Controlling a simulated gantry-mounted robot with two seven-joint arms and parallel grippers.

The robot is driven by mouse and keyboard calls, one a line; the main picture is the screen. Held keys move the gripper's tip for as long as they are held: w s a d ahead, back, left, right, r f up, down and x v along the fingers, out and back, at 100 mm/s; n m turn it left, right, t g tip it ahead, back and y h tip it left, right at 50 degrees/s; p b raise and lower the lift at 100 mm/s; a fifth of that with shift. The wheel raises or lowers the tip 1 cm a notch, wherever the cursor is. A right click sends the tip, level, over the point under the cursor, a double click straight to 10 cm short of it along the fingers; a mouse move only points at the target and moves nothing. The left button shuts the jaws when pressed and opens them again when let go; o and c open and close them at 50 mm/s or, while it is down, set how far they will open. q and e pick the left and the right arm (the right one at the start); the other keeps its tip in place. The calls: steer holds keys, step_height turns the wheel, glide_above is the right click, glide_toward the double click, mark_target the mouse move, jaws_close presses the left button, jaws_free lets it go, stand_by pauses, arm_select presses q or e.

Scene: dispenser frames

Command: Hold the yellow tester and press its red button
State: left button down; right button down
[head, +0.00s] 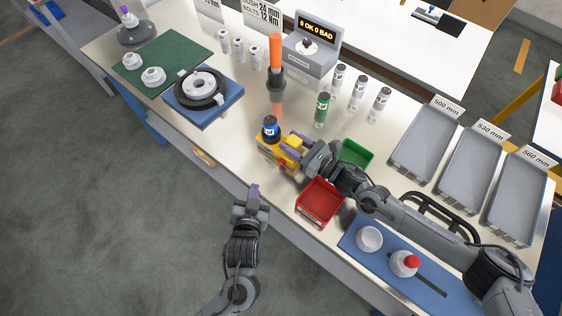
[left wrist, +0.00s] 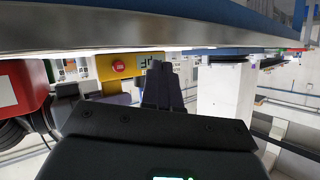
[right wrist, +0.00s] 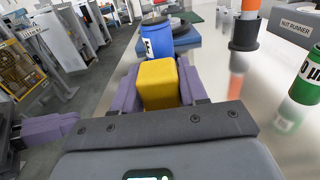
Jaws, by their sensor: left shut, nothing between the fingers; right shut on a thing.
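The yellow tester (head: 268,153) stands near the table's front edge in the head view. Its red button (head: 283,162) is on the side facing the front; in the left wrist view the button (left wrist: 118,66) shows beside a small display (left wrist: 150,60). A blue can (head: 270,130) with a white label stands at the tester's left end. My right gripper (right wrist: 158,78) is shut on the tester's yellow block (right wrist: 158,84), one purple finger on each side. My left gripper (head: 254,191) is shut and empty, in front of the table edge and apart from the tester.
A red bin (head: 320,201) and a green bin (head: 355,153) stand right of the tester. A green can (head: 321,109) and an orange-handled nut runner (head: 276,65) are behind it. A blue mat (head: 362,250) lies at front right. Floor lies below my left arm.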

mark_target(274, 179)
arm_select(q)
steer(key=shift+s+f+g, duration=0.25)
steer(key=shift+s+g, duration=0.25)
steer(key=shift+w+d, duration=0.1)
steer(key=shift+d, duration=0.05)
steer(key=shift+w+d, duration=0.9)
steer(key=shift+w, duration=0.25)
steer(key=shift+w+d, duration=0.85)
steer(key=shift+w, duration=0.25)
steer(key=shift+w+d, duration=0.9)
steer(key=shift+w, duration=0.25)
steer(key=shift+w+d, duration=0.1)
steer(key=shift+w+d, duration=0.15)
steer(key=shift+w, duration=0.05)
steer(key=shift+w+d, duration=0.3)
steer(key=shift+w, duration=0.05)
stand_by(0.6)
steer(key=shift+a, duration=0.1)
steer(key=shift+s+a, duration=0.45)
steer(key=shift+s, duration=0.25)
stand_by(0.3)
